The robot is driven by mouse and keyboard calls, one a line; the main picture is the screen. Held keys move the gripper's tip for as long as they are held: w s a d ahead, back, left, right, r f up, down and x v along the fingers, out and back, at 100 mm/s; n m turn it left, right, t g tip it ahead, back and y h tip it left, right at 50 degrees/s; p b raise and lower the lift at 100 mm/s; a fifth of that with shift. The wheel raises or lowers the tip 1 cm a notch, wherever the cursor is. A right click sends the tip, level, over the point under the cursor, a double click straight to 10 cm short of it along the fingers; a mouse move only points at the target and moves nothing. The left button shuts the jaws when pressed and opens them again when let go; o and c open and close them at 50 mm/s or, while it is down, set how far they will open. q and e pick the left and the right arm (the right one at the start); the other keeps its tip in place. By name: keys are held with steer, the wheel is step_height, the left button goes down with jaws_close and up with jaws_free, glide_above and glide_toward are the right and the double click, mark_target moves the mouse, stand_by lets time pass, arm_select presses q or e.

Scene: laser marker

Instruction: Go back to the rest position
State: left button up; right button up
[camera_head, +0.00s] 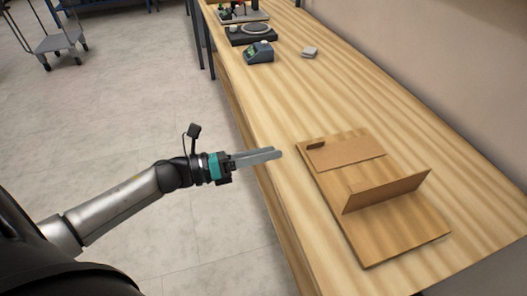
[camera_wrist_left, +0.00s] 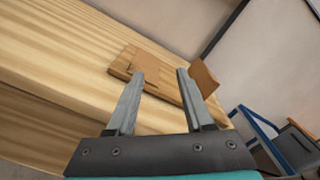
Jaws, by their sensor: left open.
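My left gripper (camera_head: 280,153) is open and empty. In the head view it reaches in from the left, and its fingertips are at the left edge of the wooden workbench (camera_head: 420,130), near a wooden board. In the left wrist view the two grey fingers (camera_wrist_left: 158,80) stand apart with nothing between them; the bench and the board lie beyond them. My right gripper is in neither view.
The wooden board (camera_head: 370,235) carries a flat panel (camera_head: 345,151) and an upright panel (camera_head: 388,190). A blue-grey device (camera_head: 259,52), a black scale-like unit (camera_head: 250,34) and a small pale block (camera_head: 310,52) stand farther back. A cart (camera_head: 58,42) stands on the open floor.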

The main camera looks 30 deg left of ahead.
arm_select(q)
steer(key=shift+s+a, duration=0.1)
steer(key=shift+f, duration=0.1)
stand_by(0.4)
steer(key=s+a+f+n+y, duration=0.1)
steer(key=a+f+n+y, duration=0.25)
steer(key=f+n, duration=0.4)
steer(key=s+a+f+n+y, duration=0.1)
steer(key=a+f+n+y, duration=0.25)
steer(key=f+n, duration=0.4)
steer(key=s+a+f+n+y, duration=0.1)
steer(key=a+f+n+y, duration=0.25)
steer(key=f+n, duration=0.45)
steer(key=s+d+f+n+g+y, duration=0.25)
steer(key=s+f+n+g, duration=0.3)
steer(key=s+f, duration=0.9)
steer(key=s+d+f+n+g, duration=0.2)
steer(key=s+f+n, duration=0.1)
steer(key=s, duration=0.3)
steer(key=s+d+f+n+g, duration=0.3)
steer(key=s+f+n, duration=0.1)
steer(key=s, duration=0.3)
steer(key=shift+s+d+f, duration=0.2)
steer(key=shift+f, duration=0.6)
steer(key=shift+w+a, duration=0.1)
